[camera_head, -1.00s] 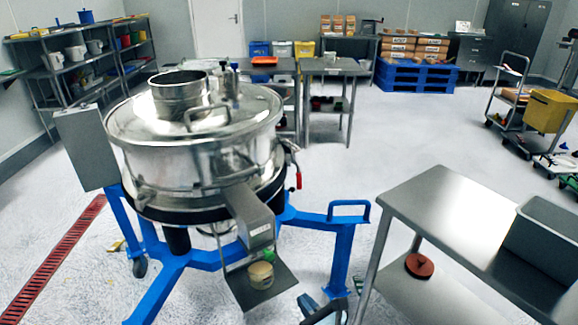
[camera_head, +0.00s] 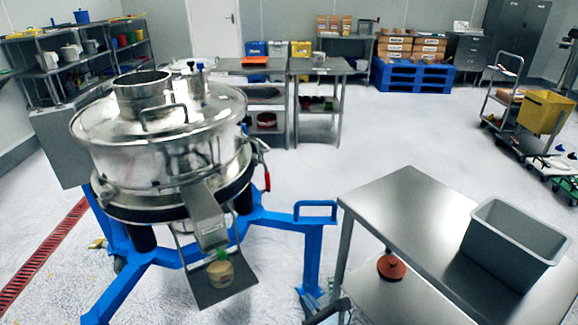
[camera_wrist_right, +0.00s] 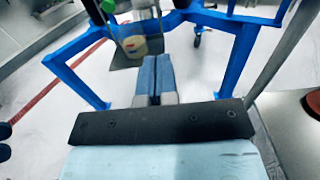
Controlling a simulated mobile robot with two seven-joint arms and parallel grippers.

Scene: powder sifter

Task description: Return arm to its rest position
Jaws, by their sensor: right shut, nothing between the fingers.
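My right gripper (camera_head: 308,297) is low at the bottom edge of the head view, between the sifter's blue frame and the steel table. In the right wrist view its two blue fingers (camera_wrist_right: 156,75) lie together, shut and empty. The steel powder sifter (camera_head: 160,150) stands on a blue frame (camera_head: 270,221) at the left. A small beige tub (camera_head: 219,273) with something green at its top sits on the shelf under the sifter's outlet; it also shows in the right wrist view (camera_wrist_right: 135,46), apart from the fingers. My left gripper is out of view.
A steel table (camera_head: 415,215) stands at the right, with a grey bin (camera_head: 510,250) on top and a reddish round object (camera_head: 391,267) on its lower shelf. The blue frame's leg is close to my right gripper. Open floor lies beyond.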

